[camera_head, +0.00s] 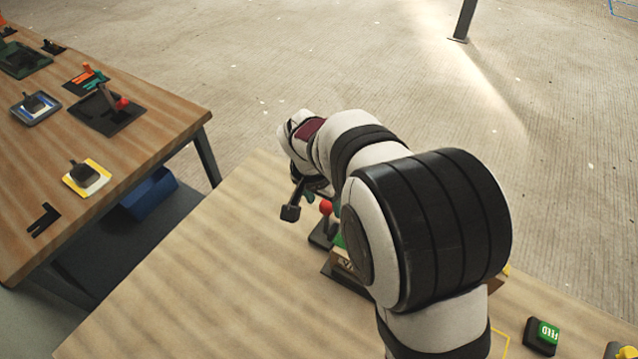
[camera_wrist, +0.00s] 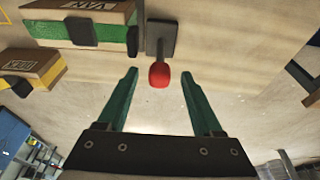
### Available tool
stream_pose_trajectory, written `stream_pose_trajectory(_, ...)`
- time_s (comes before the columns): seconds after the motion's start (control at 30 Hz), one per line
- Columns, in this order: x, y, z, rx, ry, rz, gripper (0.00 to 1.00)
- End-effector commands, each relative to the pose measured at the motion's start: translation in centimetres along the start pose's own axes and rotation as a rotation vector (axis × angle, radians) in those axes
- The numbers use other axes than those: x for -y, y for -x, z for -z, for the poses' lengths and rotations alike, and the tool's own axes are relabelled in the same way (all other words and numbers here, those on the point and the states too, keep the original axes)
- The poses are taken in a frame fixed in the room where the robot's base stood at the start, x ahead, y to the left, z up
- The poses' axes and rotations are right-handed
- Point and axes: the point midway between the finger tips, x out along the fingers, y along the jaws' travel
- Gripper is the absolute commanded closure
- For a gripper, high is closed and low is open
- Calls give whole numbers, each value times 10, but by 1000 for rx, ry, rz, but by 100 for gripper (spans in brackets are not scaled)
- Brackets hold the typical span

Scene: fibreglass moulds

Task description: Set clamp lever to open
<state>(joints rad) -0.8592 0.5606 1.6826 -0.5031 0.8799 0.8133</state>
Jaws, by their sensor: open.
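My gripper (camera_wrist: 159,86) is open and empty, with a gap on both sides of the knob. I cannot tell whether the knob is level with the fingertips or beyond them. In the head view my arm hides most of the gripper. No lever position marking is readable.
A green-banded box (camera_wrist: 85,33) stands close beside the lever, with a yellow-banded box (camera_wrist: 32,73) further left. A green FEED block (camera_head: 541,336) lies at the near right. The left table (camera_head: 130,165) holds several devices, one red-knobbed. The near table's left part is clear.

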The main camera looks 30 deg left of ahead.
Motion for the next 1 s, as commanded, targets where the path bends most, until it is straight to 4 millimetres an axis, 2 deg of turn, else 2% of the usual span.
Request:
stream_pose_trajectory(0.03,1,14,1,-4,0,5,32)
stream_pose_trajectory(0.2,1,59,0,-3,0,4,32)
stream_pose_trajectory(0.33,1,83,0,-2,1,2,32)
stream_pose_trajectory(0.5,0,96,0,0,0,1,32)
stream_pose_trajectory(0.77,0,97,2,3,-1,-1,32)
stream_pose_trajectory(0.9,0,111,31,111,-15,-26,32)
stream_pose_trajectory(1.0,-1,124,45,203,-9,-13,32)
